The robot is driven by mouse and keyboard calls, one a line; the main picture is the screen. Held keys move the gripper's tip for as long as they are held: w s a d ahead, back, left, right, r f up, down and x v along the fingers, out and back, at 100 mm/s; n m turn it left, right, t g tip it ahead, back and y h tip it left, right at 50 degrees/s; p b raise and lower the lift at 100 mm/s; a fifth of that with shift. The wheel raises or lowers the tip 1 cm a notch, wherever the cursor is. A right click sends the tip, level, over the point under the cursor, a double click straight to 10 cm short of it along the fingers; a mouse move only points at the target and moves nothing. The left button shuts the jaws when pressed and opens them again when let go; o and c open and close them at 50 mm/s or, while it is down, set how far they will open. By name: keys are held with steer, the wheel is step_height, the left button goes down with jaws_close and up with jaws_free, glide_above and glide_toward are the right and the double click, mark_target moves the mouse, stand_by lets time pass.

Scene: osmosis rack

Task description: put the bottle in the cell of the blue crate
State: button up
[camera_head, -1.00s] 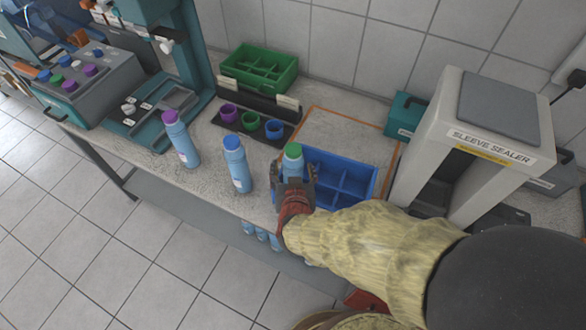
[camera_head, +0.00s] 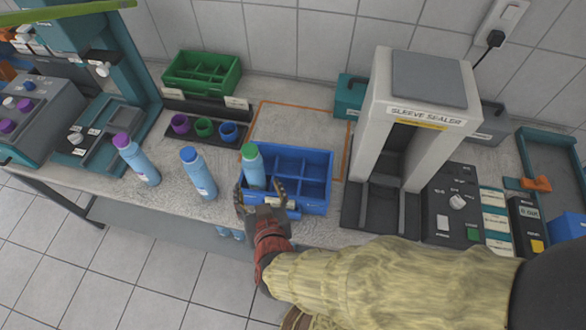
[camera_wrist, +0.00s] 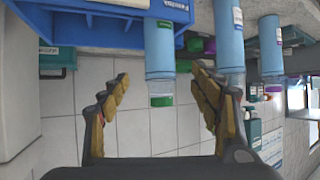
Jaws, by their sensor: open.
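The light blue bottle with a green cap (camera_head: 252,168) stands in the left cell of the blue crate (camera_head: 315,207). The crate's front wall hides its lower part. In the wrist view, the bottle (camera_wrist: 160,48) passes behind the labelled rim of the crate (camera_wrist: 90,22). My gripper (camera_head: 261,190) is open and empty at the crate's front left. Its fingers are spread to either side of the bottle's line, apart from it. The wrist view shows a clear gap between the fingertips (camera_wrist: 161,76).
A purple-capped bottle (camera_head: 140,162) and a blue-capped bottle (camera_head: 198,175) stand left of the crate. Behind are a rack of coloured cups (camera_head: 178,140) and a green crate (camera_head: 202,92). The sleeve sealer (camera_head: 425,95) stands close on the right. The board behind the crate is clear.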

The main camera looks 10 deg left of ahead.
steer(key=w+d+r+m+g+y, duration=0.1)
steer(key=w+d+r+g, duration=0.3)
steer(key=d+r, duration=0.55)
steer(key=s+d+r+m+h, duration=0.1)
steer(key=s+d+r+h, duration=0.2)
steer(key=d, duration=0.8)
steer(key=s+d+r+m+g+h, duration=0.1)
steer(key=s+d+r, duration=0.3)
steer(key=d, duration=0.8)
steer(key=shift+s+r+m+g+h, duration=0.15)
steer(key=shift+s+m+g+h, duration=0.15)
steer(key=shift+s+m+h, duration=0.5)
steer(key=shift+w+d, duration=0.1)
steer(key=shift+f+b, duration=0.35)
steer(key=shift+b, duration=0.05)
